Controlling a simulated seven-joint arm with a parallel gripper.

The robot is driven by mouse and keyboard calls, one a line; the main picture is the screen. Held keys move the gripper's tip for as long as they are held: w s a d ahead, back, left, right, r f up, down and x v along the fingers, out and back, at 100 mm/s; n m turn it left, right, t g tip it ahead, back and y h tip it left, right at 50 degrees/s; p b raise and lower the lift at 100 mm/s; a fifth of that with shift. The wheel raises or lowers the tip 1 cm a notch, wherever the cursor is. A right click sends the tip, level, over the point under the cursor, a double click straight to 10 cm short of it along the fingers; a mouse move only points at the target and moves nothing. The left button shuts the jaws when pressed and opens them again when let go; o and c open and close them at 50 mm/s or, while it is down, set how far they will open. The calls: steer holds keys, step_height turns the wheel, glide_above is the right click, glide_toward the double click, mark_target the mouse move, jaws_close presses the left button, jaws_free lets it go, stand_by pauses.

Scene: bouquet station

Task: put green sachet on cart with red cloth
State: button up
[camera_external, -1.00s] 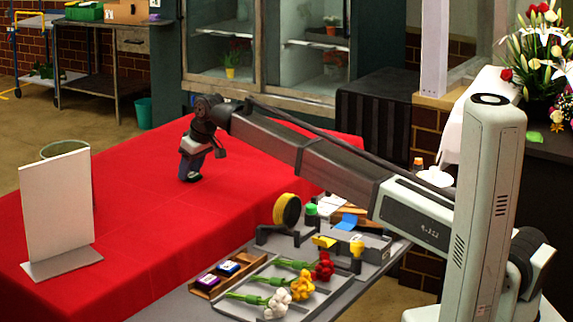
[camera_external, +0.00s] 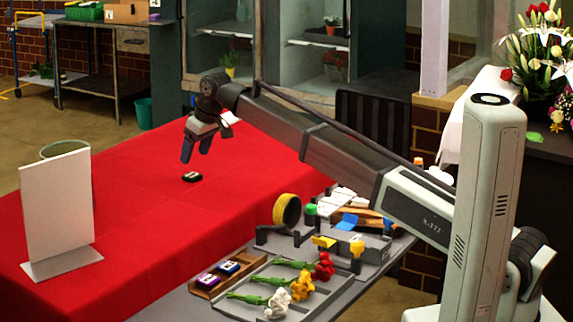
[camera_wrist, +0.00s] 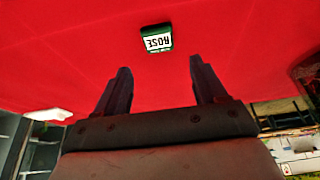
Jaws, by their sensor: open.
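The green sachet (camera_external: 192,177) lies flat on the red cloth (camera_external: 130,215) of the cart, towards its far part. In the wrist view the sachet (camera_wrist: 157,39) shows a green edge and a white label reading "ROSE", beyond the fingertips. My gripper (camera_external: 195,152) is above the sachet and apart from it, with its fingers spread. In the wrist view my gripper (camera_wrist: 158,72) has a clear gap between its fingers and holds nothing.
A white upright board (camera_external: 57,205) stands on the cloth's left side. A small wooden tray (camera_external: 215,282) with other sachets sits at the front, beside a grey tray of flowers (camera_external: 262,300). A yellow tape roll (camera_external: 287,210) stands nearby. Most of the cloth is bare.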

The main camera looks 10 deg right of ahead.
steer(key=v, duration=0.6)
